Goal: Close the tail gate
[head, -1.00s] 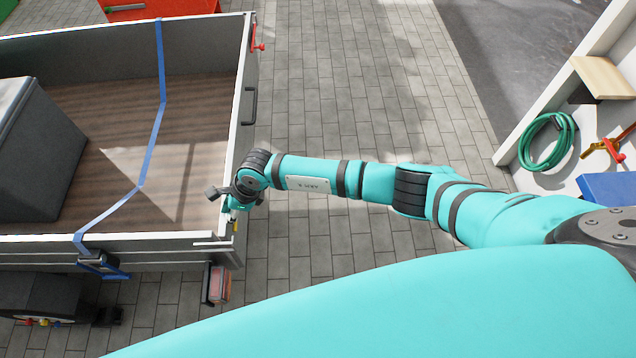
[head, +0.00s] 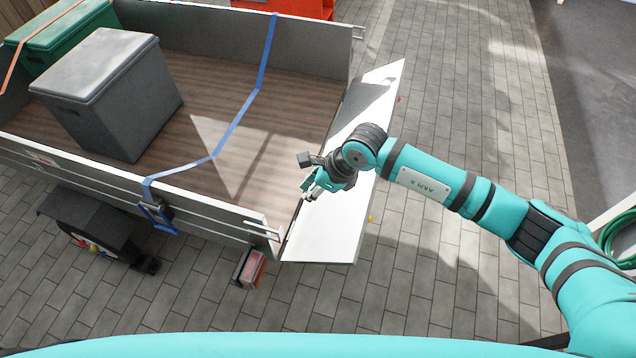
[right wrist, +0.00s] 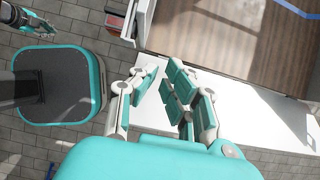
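The tail gate (head: 330,230) is at the right end of the trailer bed. It is swung down and outward, with its pale inner face showing. It also shows as a white strip in the right wrist view (right wrist: 270,120). My right gripper (head: 311,188) is above the gate's inner face, near the bed's edge. In the right wrist view its fingers (right wrist: 163,72) are apart with nothing held between them. I cannot tell whether they touch the gate. My left gripper (right wrist: 42,24) shows small at the top left of the right wrist view; its finger state is unclear.
The trailer's near side wall (head: 100,178) has a blue strap (head: 237,122) over it. A grey box (head: 115,95) and a green box (head: 65,35) stand on the bed. A tail light (head: 250,268) hangs below the rear corner. Paving (head: 430,270) right of the gate is clear.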

